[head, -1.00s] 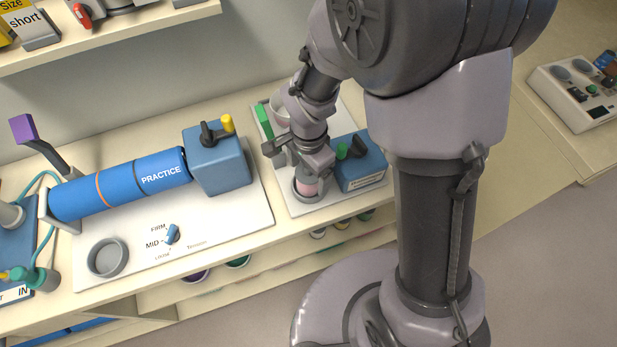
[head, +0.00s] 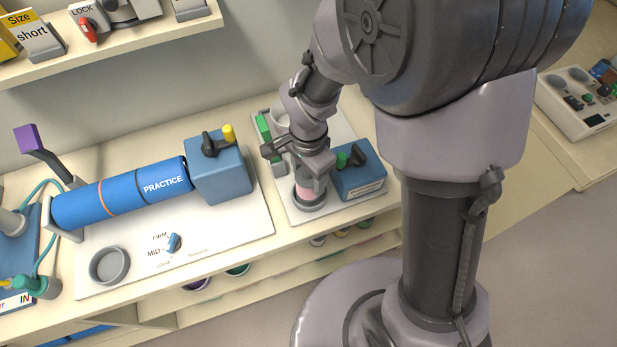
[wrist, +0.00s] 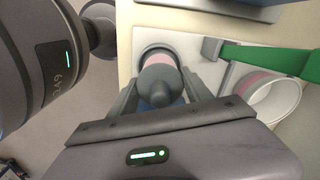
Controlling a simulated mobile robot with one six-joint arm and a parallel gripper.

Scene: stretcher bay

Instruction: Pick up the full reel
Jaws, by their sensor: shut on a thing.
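The full reel is a pink roll (head: 305,185) with a grey knob on top. It stands upright over a grey round seat (head: 310,205) on the white board at the right of the bench. My gripper (head: 308,171) points down from above and is shut on the reel. In the wrist view the fingers of my gripper (wrist: 162,92) close on both sides of the grey knob (wrist: 158,80), and the pink roll (wrist: 155,57) shows beyond it. I cannot tell clearly whether the reel is clear of the seat. My fingers hide part of it.
A blue box (head: 358,171) with a green knob stands close right of the reel. A white cup (wrist: 272,103) and a green lever (wrist: 258,58) are close by. A blue PRACTICE cylinder (head: 125,193) and an empty grey ring (head: 109,265) are to the left.

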